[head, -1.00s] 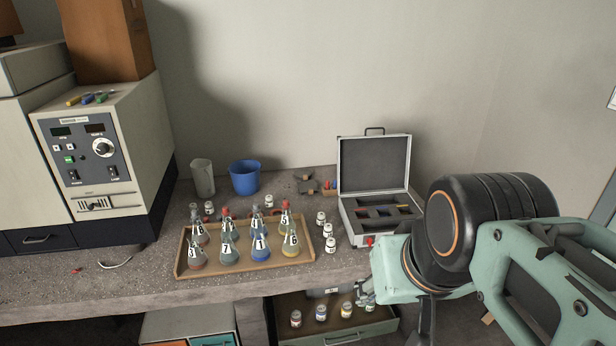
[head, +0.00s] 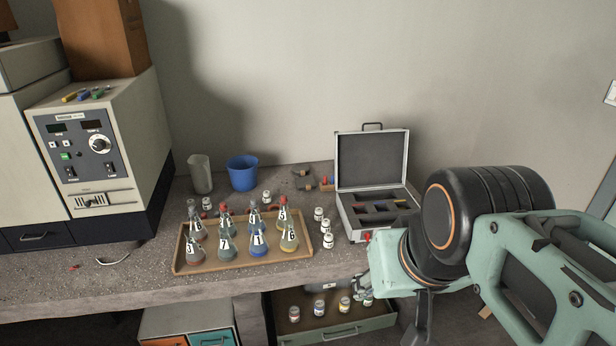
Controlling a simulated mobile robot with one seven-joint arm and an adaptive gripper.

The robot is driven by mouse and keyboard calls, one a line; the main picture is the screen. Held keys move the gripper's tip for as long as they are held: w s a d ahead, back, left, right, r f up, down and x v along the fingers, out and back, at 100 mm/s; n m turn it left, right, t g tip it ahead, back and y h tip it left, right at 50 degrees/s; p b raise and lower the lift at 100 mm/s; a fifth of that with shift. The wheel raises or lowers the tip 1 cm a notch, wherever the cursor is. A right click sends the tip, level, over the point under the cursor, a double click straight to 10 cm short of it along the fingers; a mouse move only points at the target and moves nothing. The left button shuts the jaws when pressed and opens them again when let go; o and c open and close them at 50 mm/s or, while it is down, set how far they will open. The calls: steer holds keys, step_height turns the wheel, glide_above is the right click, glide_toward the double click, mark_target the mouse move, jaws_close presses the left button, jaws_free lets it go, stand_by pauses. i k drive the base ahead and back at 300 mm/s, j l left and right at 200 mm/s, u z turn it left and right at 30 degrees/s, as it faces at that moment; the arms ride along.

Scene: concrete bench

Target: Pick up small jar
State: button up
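Several small white-labelled jars are in view in the head view. Three stand on the bench right of the flask tray: a rear jar (head: 319,213), a middle jar (head: 325,227) and a front jar (head: 328,241). Others stand in an open drawer below the bench: a left jar (head: 294,314), a second jar (head: 319,309), a third jar (head: 344,305) and a right jar (head: 368,299). My gripper (head: 361,294) is small and partly hidden by my arm, near the drawer's right end by the right jar. Its finger opening and any contact cannot be made out.
A wooden tray (head: 215,267) holds several numbered flasks. An open metal case (head: 347,213) stands behind my arm. A blue cup (head: 243,175) and a clear beaker (head: 201,175) stand at the back. The bench edge (head: 200,294) overhangs the open drawer (head: 350,326).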

mark_target(318, 217)
steer(key=i+u, duration=0.15)
steer(key=i, duration=0.85)
